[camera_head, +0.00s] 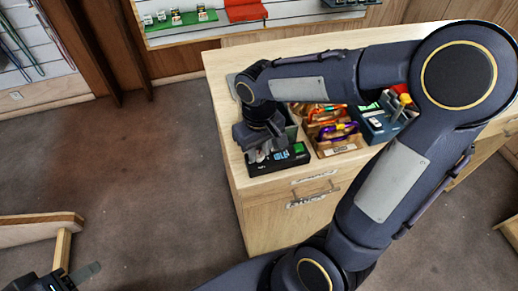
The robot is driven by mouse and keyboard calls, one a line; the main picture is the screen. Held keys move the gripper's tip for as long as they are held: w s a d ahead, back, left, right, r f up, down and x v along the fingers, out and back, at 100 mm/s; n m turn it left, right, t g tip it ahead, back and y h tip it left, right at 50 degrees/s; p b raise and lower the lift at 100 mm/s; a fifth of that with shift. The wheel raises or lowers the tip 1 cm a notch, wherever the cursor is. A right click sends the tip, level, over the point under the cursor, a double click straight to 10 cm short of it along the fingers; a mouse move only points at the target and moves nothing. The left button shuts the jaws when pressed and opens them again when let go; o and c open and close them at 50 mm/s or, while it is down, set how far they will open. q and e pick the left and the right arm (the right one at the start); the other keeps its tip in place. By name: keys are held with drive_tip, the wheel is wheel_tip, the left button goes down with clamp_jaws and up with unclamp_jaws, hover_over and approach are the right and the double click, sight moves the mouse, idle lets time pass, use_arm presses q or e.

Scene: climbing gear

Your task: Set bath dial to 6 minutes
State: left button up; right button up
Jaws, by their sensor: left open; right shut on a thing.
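A black box-shaped device (284,166) with a small green patch on top sits at the front left corner of the wooden counter. I take it to be the bath unit. My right gripper (264,153) points down onto the left part of its top and is shut there. The dial is hidden under the fingers, so its setting cannot be read. My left gripper (78,277) is open and empty at the bottom left, low and far from the counter, partly cut off by the frame edge.
The wooden counter (222,95) also holds an open box of colourful climbing gear (338,148) and a blue-grey bin (375,130) right of the device. A wooden-edged piece (40,220) stands near my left gripper. Brown floor (150,180) is clear between.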

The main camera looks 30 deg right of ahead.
sight(259, 154)
drive_tip(key=o, duration=1)
wheel_tip(259, 154, up, 8)
drive_tip(key=shift+f, duration=0.1)
idle(0.4)
